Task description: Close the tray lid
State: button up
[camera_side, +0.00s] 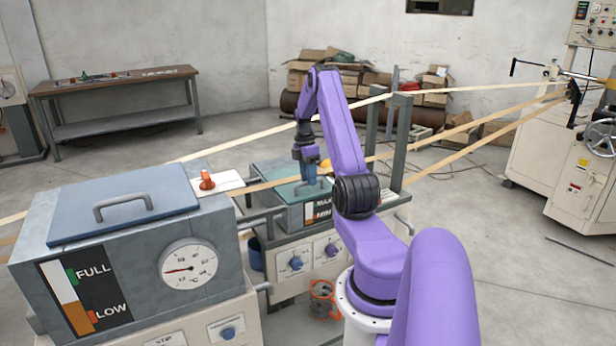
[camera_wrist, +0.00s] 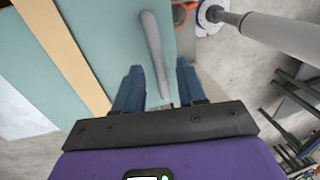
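The tray lid is a teal flat plate on the middle machine, and it shows in the side view (camera_side: 268,172) and in the wrist view (camera_wrist: 105,25). I cannot tell whether it lies fully flat. Its grey bar handle (camera_wrist: 152,45) shows in the wrist view. My gripper (camera_side: 309,183) points down over this lid. In the wrist view its two blue fingers (camera_wrist: 158,84) stand apart, one on each side of the handle's near end, with gaps on both sides. Contact with the handle cannot be made out.
A grey-blue tank with a flat handled lid (camera_side: 125,204) and a round dial (camera_side: 188,268) stands at the left. Tan strips (camera_side: 445,133) run across the room past the lid. Grey posts (camera_side: 400,140) rise behind my arm. A workbench (camera_side: 115,80) stands at the back left.

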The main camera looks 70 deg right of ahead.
notch_tip(320, 180, up, 17)
jog(key=w+d, duration=0.2)
jog(key=shift+w+d, duration=0.15)
jog(key=shift+w, duration=0.05)
dwell(0.7)
